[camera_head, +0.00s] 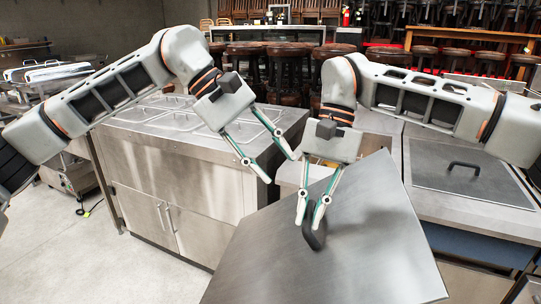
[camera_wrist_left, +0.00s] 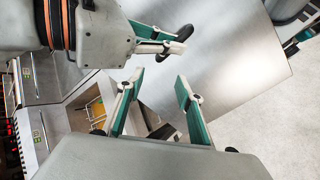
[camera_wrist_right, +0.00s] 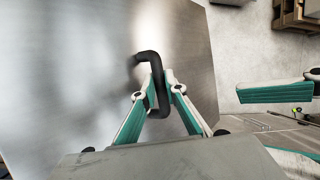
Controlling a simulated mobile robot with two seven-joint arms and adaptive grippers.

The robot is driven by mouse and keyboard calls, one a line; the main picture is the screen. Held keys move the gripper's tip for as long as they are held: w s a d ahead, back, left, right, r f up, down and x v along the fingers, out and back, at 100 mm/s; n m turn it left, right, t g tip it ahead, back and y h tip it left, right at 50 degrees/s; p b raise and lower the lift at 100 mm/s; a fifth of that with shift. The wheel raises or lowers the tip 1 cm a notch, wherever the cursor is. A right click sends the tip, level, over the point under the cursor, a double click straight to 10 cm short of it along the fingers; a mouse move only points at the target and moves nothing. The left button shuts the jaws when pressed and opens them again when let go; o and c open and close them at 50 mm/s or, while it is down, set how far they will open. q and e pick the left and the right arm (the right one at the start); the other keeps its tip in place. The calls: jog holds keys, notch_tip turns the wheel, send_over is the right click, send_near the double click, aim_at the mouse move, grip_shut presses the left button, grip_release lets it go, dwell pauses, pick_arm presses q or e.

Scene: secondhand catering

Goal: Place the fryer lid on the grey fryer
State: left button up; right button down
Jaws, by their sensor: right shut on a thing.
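The fryer lid (camera_head: 345,245) is a flat steel plate with a black handle (camera_head: 314,236). It hangs tilted in front of the counters. My right gripper (camera_head: 310,220) is shut on the handle; the right wrist view shows both fingers at the black handle (camera_wrist_right: 155,80) and the lid (camera_wrist_right: 70,90) behind it.
A steel counter with lidded wells (camera_head: 180,120) stands at left. At right a unit carries another steel lid with a black handle (camera_head: 465,170). Several stools (camera_head: 285,60) line the back. Open floor (camera_head: 70,250) lies at the front left.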

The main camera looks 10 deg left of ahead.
pick_arm(q)
jog(key=x, duration=1.1)
jog(key=shift+s+d+f, duration=0.1)
jog(key=shift+d+f, duration=0.1)
jog(key=shift+d, duration=0.1)
pick_arm(e)
jog(key=shift+r, duration=0.15)
pick_arm(q)
grip_shut()
jog(key=shift+r, duration=0.2)
pick_arm(e)
jog(key=c, duration=2)
grip_release()
